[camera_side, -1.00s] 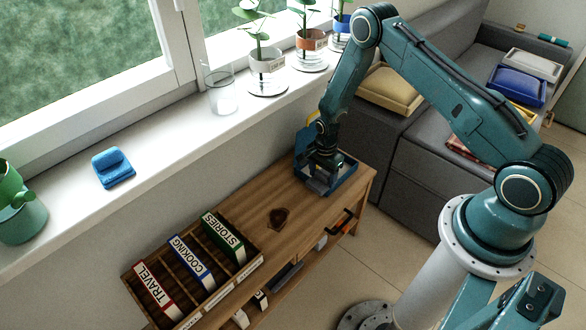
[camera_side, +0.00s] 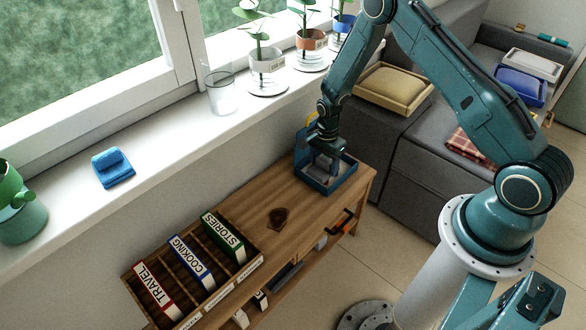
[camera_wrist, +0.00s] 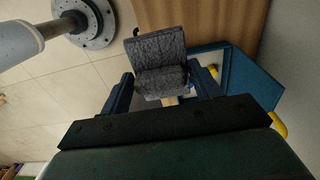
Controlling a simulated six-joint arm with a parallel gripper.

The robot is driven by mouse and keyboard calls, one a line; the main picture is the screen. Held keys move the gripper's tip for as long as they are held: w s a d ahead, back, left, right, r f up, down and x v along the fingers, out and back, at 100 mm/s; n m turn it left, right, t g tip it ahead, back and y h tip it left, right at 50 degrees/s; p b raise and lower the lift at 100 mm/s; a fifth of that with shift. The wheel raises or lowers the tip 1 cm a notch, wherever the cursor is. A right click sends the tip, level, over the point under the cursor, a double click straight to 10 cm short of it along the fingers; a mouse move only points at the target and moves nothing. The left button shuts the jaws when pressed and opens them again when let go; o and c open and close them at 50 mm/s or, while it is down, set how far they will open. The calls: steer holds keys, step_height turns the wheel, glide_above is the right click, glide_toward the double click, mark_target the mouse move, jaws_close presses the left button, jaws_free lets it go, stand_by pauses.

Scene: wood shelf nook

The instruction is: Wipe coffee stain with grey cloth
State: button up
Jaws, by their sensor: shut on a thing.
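My gripper (camera_wrist: 163,90) is shut on the grey cloth (camera_wrist: 160,62), which is folded and dark grey in the wrist view. In the side view my gripper (camera_side: 326,158) is over the blue caddy (camera_side: 346,181) at the far right end of the wooden shelf top. The cloth is hard to make out there, and I cannot tell whether it fully clears the caddy's walls. The dark brown coffee stain (camera_side: 278,218) lies on the wood to the left of the caddy, apart from my gripper.
A divided book rack (camera_side: 192,268) with several labelled books stands left of the stain. The windowsill (camera_side: 150,150) above holds a blue item (camera_side: 113,168), a glass (camera_side: 220,88) and potted plants. A grey sofa (camera_side: 405,155) is at right. The wood around the stain is clear.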

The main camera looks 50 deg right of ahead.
steer(key=shift+o, duration=1)
steer(key=shift+c, duration=0.4)
steer(key=shift+w+f, duration=0.1)
steer(key=shift+w+a+f, duration=0.15)
steer(key=shift+w+f, duration=0.05)
steer(key=w+a+f, duration=0.7)
steer(key=f, duration=0.4)
steer(key=shift+w+a+f, duration=0.2)
steer(key=shift+w+a, duration=0.05)
steer(key=shift+w, duration=0.15)
steer(key=shift+f, duration=0.15)
